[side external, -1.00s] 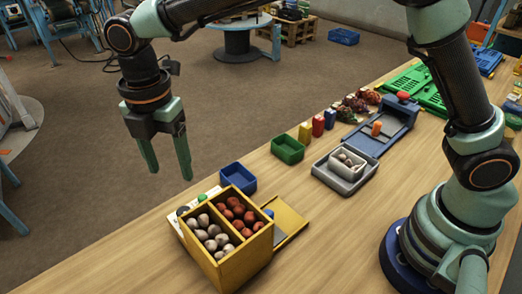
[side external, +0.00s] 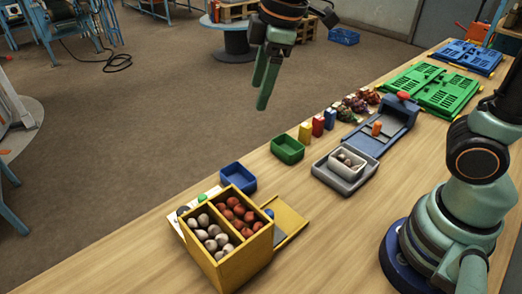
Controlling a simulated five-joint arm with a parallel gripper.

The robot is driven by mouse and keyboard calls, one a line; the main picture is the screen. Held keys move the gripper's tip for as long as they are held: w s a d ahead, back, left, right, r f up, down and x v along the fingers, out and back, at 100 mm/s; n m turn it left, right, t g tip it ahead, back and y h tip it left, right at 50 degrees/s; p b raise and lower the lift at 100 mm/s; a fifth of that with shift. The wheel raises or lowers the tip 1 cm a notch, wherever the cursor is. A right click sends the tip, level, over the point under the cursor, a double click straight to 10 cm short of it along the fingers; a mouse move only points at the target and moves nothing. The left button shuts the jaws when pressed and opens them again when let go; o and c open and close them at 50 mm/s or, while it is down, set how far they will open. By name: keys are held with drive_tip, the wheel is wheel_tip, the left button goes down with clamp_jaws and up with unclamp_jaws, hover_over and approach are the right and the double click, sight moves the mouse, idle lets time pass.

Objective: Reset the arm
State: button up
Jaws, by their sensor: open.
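My gripper (side external: 264,88) hangs high at the top middle of the side external view, fingers pointing down. Its two green fingers are apart with nothing between them. It is well above the level of the table and clear of everything on it. My arm's upper links run out of the top of the view, and its blue round base stands on the table at the right.
The wooden table (side external: 330,240) holds a yellow two-part box (side external: 236,262) with grey and red lumps. Blue (side external: 238,181) and green (side external: 288,152) trays, a grey tray (side external: 336,182), small upright packs, sacks (side external: 357,103) and green crates (side external: 440,92) stand along it. The front middle is bare.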

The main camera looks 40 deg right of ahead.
drive_tip(key=s+d+f+m+t+h, duration=0.1)
drive_tip(key=s+d+m+t, duration=0.1)
drive_tip(key=s+d+m, duration=0.6)
drive_tip(key=shift+d+f+m+t, duration=0.25)
drive_tip(key=shift+d+m+t, duration=0.15)
drive_tip(key=shift+d+m, duration=1.4)
